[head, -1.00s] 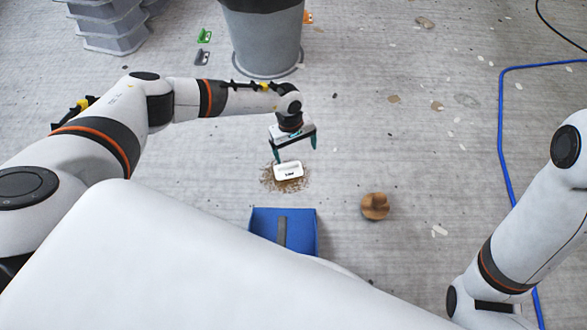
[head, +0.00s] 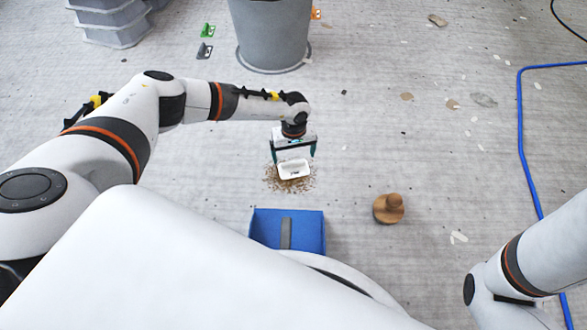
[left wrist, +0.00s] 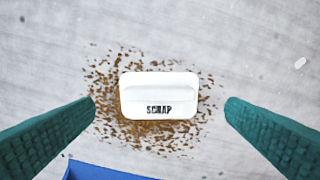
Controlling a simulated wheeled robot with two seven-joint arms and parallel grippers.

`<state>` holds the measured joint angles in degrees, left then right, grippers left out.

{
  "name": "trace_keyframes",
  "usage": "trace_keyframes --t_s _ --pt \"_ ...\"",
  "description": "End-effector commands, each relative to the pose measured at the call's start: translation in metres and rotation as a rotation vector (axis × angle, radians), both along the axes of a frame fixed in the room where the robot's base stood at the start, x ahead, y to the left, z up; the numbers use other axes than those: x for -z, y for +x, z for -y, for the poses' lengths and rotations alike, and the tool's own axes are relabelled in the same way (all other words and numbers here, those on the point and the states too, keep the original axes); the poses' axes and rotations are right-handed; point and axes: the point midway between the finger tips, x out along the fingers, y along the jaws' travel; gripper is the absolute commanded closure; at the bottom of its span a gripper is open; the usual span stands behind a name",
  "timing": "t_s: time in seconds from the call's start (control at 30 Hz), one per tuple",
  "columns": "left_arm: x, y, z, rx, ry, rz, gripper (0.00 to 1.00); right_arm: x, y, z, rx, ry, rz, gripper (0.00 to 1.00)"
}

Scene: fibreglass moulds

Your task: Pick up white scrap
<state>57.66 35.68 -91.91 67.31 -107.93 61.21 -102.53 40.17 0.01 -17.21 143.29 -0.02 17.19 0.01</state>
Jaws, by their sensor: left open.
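The white scrap piece (head: 294,170) is a small rounded block with a raised ridge, lying on a patch of brown crumbs on the floor. In the left wrist view the white scrap (left wrist: 159,96) sits near the middle and bears the dark word "SCRAP". My left gripper (head: 293,157) is above it, pointing down. Its green fingers are open, one on each side of the scrap in the left wrist view (left wrist: 160,108), with clear gaps to it. Nothing is held. My right arm shows at the lower right, but its gripper is out of view.
A blue dustpan-like tray (head: 262,232) lies just in front of the crumbs. A round wooden knob-topped object (head: 388,208) stands to its right. A grey bin (head: 270,40) stands behind. A blue hose (head: 520,130) runs along the right. Floor beside the scrap is mostly clear.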

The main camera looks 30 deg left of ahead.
Motion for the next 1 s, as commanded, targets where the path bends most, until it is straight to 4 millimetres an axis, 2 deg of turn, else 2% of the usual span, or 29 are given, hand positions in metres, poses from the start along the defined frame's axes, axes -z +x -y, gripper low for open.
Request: trace_keyframes --t_s 0.03,0.23,0.53,0.57,0.83,1.0 --pt "0.013 -0.001 0.0 0.0 0.0 0.0 0.05 0.013 0.0 0.0 0.0 0.0 0.0 0.64" --pt "0.039 -0.002 0.0 0.0 0.001 0.001 0.05 0.038 0.0 0.0 0.0 0.0 0.0 0.64" --pt "0.041 -0.002 0.0 0.0 0.001 0.001 0.05 0.039 0.0 0.0 0.0 0.0 -0.001 0.64" --pt "0.041 -0.002 0.0 0.0 0.001 0.001 0.07 0.039 0.0 0.0 0.0 0.0 -0.002 0.64" --pt "0.041 -0.002 0.0 0.0 0.001 0.001 0.51 0.039 0.001 0.0 0.0 0.0 -0.002 0.64" --pt "0.041 -0.002 0.001 0.0 0.001 0.001 0.53 0.039 0.001 0.0 0.0 0.0 -0.002 0.64"
